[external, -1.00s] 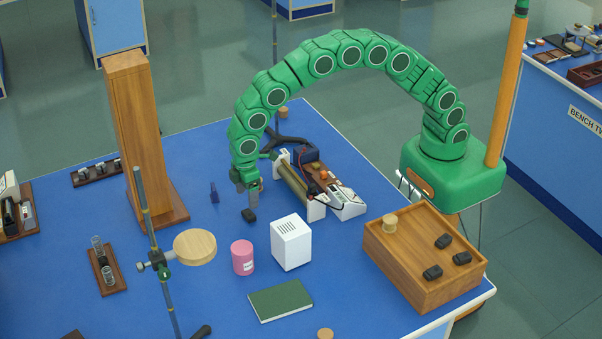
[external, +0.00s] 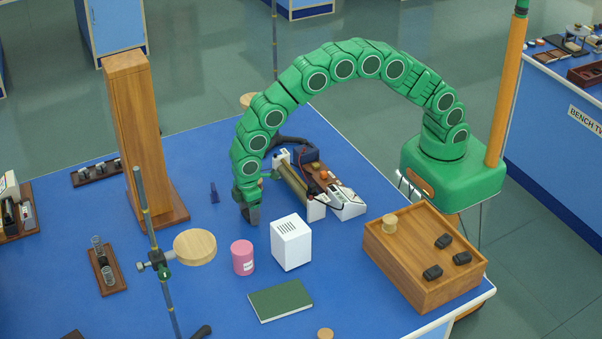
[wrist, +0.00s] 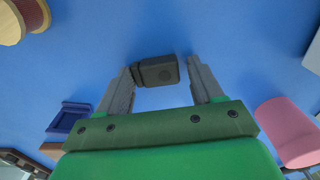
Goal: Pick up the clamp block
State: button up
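The clamp block appears to be the small dark block (wrist: 158,70), which lies on the blue bench. In the wrist view it sits between the fingertips of my gripper (wrist: 163,70). It is close to or touching the left finger, with a narrow gap to the right finger. The fingers are apart, so my gripper is open around the block. In the external view my gripper (external: 251,214) points down at the bench top, and its fingers mostly hide the block.
A white box (external: 291,243) and a pink jar (external: 242,258) stand close in front of my gripper. An instrument with a brass tube (external: 292,182) lies to its right. A wooden post (external: 138,140) rises to the left. A wooden box (external: 400,268) carries several dark blocks.

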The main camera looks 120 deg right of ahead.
jog(key=c, duration=1)
jog(key=shift+o, duration=0.2)
jog(key=shift+r, duration=0.6)
notch_tip(320, 180, up, 2)
jog(key=shift+w+r, duration=0.1)
jog(key=s+a+r, duration=0.1)
jog(key=s+r, duration=0.8)
jog(key=s, duration=0.5)
jog(key=shift+r, duration=0.35)
